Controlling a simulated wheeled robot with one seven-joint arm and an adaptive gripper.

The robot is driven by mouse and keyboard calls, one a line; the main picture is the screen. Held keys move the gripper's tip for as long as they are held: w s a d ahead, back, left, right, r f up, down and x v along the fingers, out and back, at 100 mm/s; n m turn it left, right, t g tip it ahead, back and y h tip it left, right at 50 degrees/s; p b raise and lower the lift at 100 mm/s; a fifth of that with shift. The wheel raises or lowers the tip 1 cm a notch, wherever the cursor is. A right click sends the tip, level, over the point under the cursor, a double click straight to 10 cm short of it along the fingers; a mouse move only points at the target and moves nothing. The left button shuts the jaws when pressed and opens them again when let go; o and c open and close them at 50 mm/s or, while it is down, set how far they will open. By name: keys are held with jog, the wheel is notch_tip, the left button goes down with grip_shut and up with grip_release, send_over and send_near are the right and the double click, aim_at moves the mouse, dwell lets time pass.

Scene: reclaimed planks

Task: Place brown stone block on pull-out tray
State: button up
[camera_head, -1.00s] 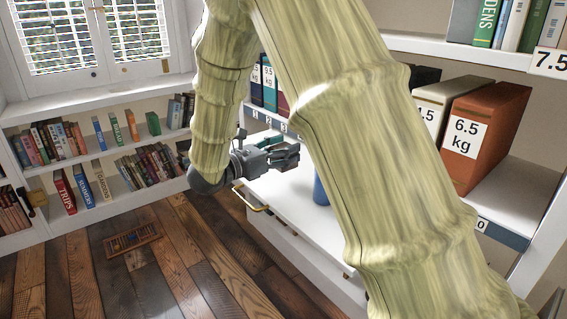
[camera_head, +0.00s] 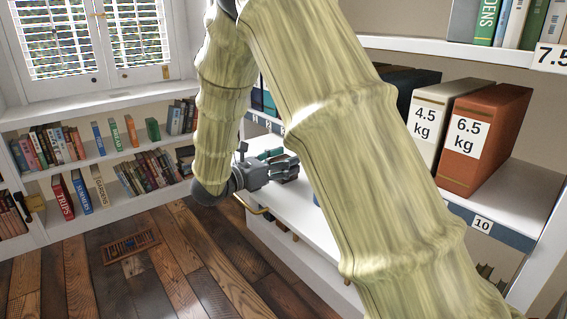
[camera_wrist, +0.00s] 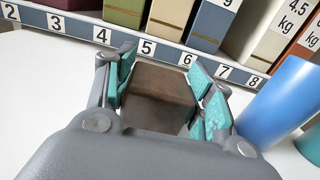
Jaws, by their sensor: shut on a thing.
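The brown stone block (camera_wrist: 157,98) is between the teal-padded fingers of my gripper (camera_wrist: 165,95) in the wrist view. My gripper is shut on it, with a pad against each side. The tray's white surface also shows in the wrist view (camera_wrist: 35,110). Much of the tray is hidden behind my arm in the head view. I cannot tell whether the block touches the surface.
A blue cylinder (camera_wrist: 277,100) stands to the right of my gripper, with a teal object (camera_wrist: 311,145) beside it. Behind runs a numbered shelf edge (camera_wrist: 130,45) with weight-labelled binders (camera_head: 485,138) above. White surface left of the gripper is clear.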

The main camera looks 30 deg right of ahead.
jog(key=o, duration=1.4)
jog(key=shift+o, duration=0.2)
jog(key=shift+r, duration=0.1)
jog(key=shift+r+p, duration=0.1)
jog(key=shift+p, duration=0.25)
jog(key=a+p, duration=0.3)
jog(key=a, duration=0.9)
jog(key=shift+s, duration=0.45)
